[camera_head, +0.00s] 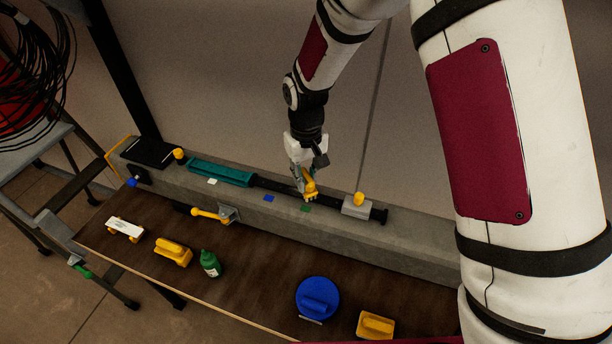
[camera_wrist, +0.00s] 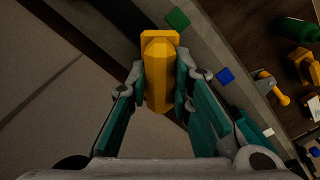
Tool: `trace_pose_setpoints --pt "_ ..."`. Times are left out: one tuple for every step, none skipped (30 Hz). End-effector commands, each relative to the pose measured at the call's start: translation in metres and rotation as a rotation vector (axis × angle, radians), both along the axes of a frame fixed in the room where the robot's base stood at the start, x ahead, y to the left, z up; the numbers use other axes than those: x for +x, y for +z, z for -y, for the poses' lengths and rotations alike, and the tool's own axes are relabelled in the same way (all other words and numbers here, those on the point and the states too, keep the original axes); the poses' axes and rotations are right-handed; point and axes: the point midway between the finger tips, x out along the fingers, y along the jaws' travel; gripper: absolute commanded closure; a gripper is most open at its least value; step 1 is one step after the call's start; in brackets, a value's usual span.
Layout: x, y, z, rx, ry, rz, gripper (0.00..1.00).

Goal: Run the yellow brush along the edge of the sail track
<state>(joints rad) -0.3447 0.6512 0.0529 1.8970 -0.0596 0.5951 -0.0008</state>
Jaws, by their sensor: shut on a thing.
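My gripper (camera_head: 304,184) is shut on the yellow brush (camera_head: 311,190), and holds it at the dark sail track (camera_head: 278,186) on the grey beam. In the wrist view the brush (camera_wrist: 160,75) sits between the two teal fingers of my gripper (camera_wrist: 160,85). The brush's far end lies over or close to the track; I cannot tell whether it touches. A teal sleeve (camera_head: 220,173) is on the track to the left. A grey block with a yellow knob (camera_head: 359,204) sits on the track to the right.
White, blue and green markers lie along the beam (camera_head: 410,235).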

Motion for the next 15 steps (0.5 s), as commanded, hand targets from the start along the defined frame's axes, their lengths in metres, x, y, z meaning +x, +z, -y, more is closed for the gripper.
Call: trace_pose_setpoints --pt "0.0 -0.001 -0.001 0.0 0.0 0.0 1.0" --pt "0.0 -0.001 -0.002 0.0 0.001 0.0 1.0" --pt "0.001 -0.001 -0.003 0.0 0.001 0.0 1.0" --pt "0.001 -0.001 -0.004 0.0 0.001 0.0 1.0" --pt "0.001 -0.001 -0.006 0.0 0.001 0.0 1.0" --pt "0.002 -0.001 -0.008 0.0 0.002 0.0 1.0" --pt "0.002 -0.001 -0.01 0.0 0.002 0.0 1.0" --pt "0.003 -0.001 -0.012 0.0 0.002 0.0 1.0" --pt "0.004 -0.001 -0.014 0.0 0.002 0.0 1.0" --pt "0.004 -0.001 -0.016 0.0 0.002 0.0 1.0" --pt "0.004 -0.001 -0.018 0.0 0.002 0.0 1.0" --pt "0.005 -0.001 -0.02 0.0 0.001 0.0 1.0" --pt "0.005 -0.001 -0.022 0.0 0.002 0.0 1.0" --pt "0.006 -0.001 -0.024 0.0 0.002 0.0 1.0" --pt "0.006 -0.001 -0.027 0.0 0.002 0.0 1.0"
